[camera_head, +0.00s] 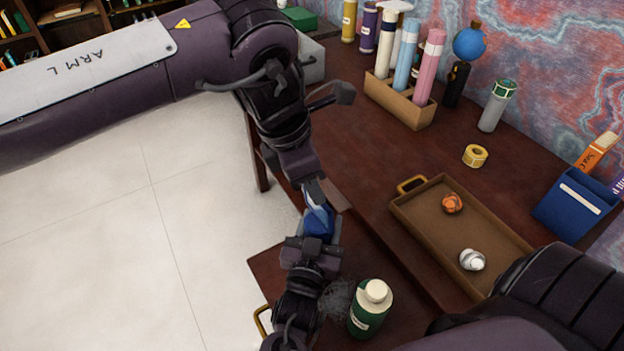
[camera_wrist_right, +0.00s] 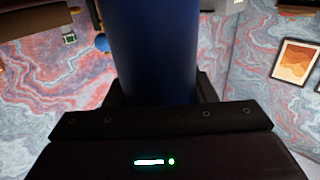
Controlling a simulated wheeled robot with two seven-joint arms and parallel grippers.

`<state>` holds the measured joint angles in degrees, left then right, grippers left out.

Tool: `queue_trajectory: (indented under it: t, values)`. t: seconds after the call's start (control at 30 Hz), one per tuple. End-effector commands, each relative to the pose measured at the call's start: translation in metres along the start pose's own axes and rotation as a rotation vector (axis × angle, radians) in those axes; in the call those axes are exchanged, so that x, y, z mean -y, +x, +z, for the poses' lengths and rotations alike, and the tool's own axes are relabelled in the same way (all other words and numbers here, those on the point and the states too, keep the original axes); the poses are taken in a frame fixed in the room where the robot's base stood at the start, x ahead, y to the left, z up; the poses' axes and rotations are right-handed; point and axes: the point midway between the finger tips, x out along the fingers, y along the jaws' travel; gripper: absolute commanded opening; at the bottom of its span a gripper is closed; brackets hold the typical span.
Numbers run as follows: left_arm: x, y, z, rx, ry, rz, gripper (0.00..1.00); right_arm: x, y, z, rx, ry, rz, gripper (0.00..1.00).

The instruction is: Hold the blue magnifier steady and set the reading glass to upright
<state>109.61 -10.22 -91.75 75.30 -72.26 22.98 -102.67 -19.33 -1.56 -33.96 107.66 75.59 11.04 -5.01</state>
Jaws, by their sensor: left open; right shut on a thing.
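The blue magnifier (camera_head: 318,222) shows as a small dark blue body between my two grippers, at the desk's front edge in the head view. My right gripper (camera_head: 313,246) is shut on it from below. In the right wrist view the magnifier (camera_wrist_right: 155,50) is a thick dark blue cylinder between the fingers. My left gripper (camera_head: 316,193) is open, pointing down just above the magnifier's upper end. Whether its fingers touch the magnifier I cannot tell. The grippers hide much of the magnifier, and I cannot make out a lens or its exact tilt.
A green bottle with a white cap (camera_head: 370,308) stands close to my right gripper. A brown tray (camera_head: 425,222) holds an orange item and a silver item. A rack of tubes (camera_head: 400,102), a yellow tape roll (camera_head: 475,156) and a blue box (camera_head: 575,207) stand farther back.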

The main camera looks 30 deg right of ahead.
Motion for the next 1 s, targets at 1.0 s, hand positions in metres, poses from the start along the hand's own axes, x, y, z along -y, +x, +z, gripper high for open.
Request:
queue_trajectory:
  t: [1.0]
  values:
    - [0.000,-0.109,-0.001,0.003,0.000,-0.001,0.32,-0.001,0.000,0.001,0.001,-0.002,0.002,0.18]
